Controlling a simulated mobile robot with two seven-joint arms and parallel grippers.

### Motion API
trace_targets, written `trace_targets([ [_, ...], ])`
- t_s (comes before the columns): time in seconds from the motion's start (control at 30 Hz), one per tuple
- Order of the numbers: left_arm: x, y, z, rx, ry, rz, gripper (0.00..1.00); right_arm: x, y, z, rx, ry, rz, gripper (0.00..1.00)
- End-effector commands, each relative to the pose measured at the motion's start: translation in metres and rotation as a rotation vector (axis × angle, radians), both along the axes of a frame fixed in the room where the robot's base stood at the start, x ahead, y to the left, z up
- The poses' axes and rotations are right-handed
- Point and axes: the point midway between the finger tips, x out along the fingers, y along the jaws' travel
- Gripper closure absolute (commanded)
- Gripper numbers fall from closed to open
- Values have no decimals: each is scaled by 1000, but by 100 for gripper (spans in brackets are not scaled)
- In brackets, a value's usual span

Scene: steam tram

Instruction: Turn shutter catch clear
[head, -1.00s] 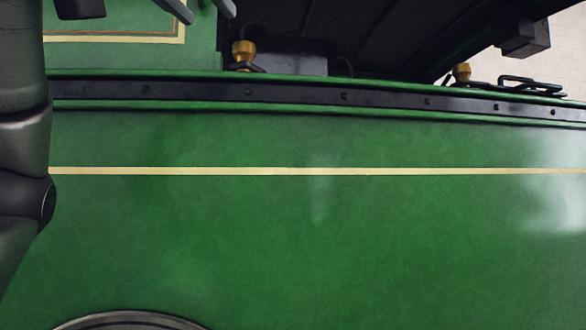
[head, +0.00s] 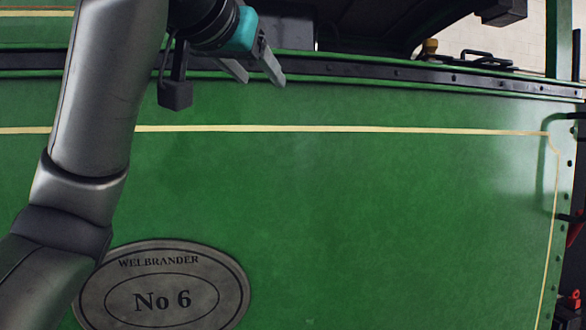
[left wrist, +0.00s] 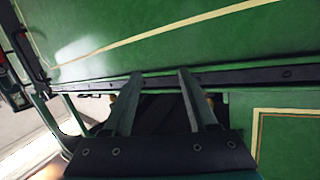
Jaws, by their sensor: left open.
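I cannot make out a shutter catch for certain in either view. A brass fitting (head: 430,47) stands at the top edge of the green tram side, right of my left gripper. My left gripper (head: 260,78) is open and empty, in front of the dark riveted rail (head: 400,73) near the top of the panel. In the left wrist view its two fingers (left wrist: 160,74) are spread, with nothing between them but the rail and dark opening behind. Its fingers seem apart from the panel. My right gripper is not in view.
The green side panel (head: 350,190) is a broad wall with a cream line and an oval "WELBRANDER No 6" plate (head: 165,298). A dark handrail (head: 548,165) is at the right end. Black fittings (head: 485,60) sit on the top edge.

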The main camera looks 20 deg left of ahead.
Motion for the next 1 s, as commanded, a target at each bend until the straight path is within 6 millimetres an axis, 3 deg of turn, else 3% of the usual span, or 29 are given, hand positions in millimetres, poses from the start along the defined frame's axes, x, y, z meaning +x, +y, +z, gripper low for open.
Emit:
trace_targets([
  [0.3,31,-15,-57,27,79,-40,42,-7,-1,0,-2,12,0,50],
  [0.7,56,-31,-125,47,166,-86,42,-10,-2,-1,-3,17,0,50],
  [1.0,61,-35,-147,52,191,-100,42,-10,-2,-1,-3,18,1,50],
])
